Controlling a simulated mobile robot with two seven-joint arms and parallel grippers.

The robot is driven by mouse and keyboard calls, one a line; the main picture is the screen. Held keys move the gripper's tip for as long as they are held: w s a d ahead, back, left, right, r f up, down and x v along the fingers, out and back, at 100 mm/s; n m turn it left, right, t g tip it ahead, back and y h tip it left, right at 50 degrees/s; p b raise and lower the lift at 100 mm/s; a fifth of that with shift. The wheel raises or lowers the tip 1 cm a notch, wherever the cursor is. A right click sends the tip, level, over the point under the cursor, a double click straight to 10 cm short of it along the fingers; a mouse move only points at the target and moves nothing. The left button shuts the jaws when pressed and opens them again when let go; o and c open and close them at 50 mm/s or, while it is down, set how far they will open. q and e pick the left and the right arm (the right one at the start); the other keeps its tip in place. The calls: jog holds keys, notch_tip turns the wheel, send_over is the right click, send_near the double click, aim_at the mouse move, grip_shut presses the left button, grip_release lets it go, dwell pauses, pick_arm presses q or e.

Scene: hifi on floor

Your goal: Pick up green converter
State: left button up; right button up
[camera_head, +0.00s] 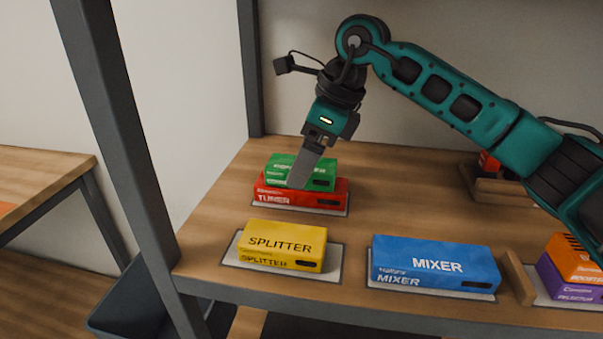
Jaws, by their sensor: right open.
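The green converter (319,175) is a green box lying flat on top of the red tuner box (325,194) at the back left of the wooden shelf. My right gripper (300,178) points down at the green box, its fingers in front of the box's middle and hiding part of its lettering. It is open; I cannot tell whether the fingers touch the box. My left gripper is not in view.
A yellow splitter box (275,247) and a blue mixer box (434,266) lie on pads along the shelf front. Orange (576,257) and purple (568,281) boxes are stacked at right. A dark upright post (118,145) stands at left. The shelf middle (400,205) is clear.

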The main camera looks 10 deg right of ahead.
jog(key=shift+x, duration=0.85)
jog(key=shift+f, duration=0.2)
jog(key=shift+c, duration=0.4)
jog(key=c, duration=1.1)
